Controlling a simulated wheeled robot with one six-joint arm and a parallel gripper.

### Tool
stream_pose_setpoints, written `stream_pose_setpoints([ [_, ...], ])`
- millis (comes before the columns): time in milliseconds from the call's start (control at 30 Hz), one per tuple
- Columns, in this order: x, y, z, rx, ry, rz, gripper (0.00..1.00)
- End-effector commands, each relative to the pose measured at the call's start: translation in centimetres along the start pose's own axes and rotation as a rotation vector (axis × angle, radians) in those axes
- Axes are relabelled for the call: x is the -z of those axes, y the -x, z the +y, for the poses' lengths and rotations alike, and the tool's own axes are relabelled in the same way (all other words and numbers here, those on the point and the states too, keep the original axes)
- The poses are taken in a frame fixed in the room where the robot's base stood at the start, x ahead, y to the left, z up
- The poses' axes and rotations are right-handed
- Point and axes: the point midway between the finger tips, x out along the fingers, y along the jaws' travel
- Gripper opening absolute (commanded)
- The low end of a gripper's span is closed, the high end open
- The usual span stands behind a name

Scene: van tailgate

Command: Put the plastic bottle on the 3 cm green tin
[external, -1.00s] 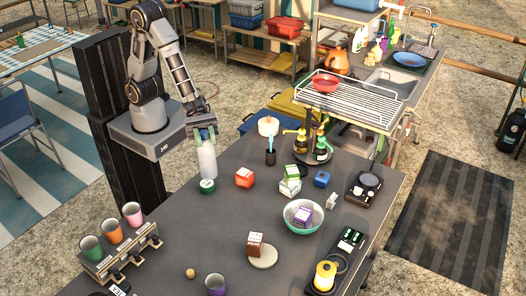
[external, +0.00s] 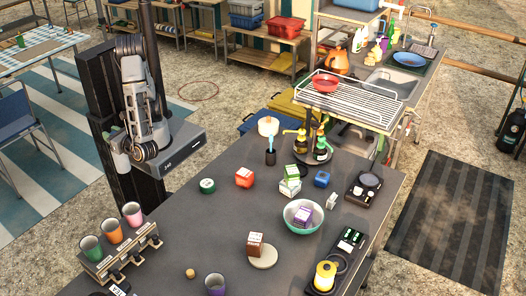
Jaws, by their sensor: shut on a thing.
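The green tin (external: 207,186) is a low round tin with a pale top, standing on the grey table near its left edge. Nothing stands on it. My gripper (external: 114,142) is at the far left beside my column, off the table and well to the left of the tin. My folded arm partly covers it. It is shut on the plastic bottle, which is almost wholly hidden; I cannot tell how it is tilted.
A cup rack (external: 122,250) stands at front left. The table around the tin is clear.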

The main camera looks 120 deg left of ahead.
Motion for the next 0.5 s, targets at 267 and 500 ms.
stream_pose_setpoints([
  [267, 2.0, 1.1, -9.5, 0.726, 0.001, 0.002, 0.0],
  [500, 1.6, 7.0, -14.6, 1.283, -0.002, 0.01, 0.0],
])
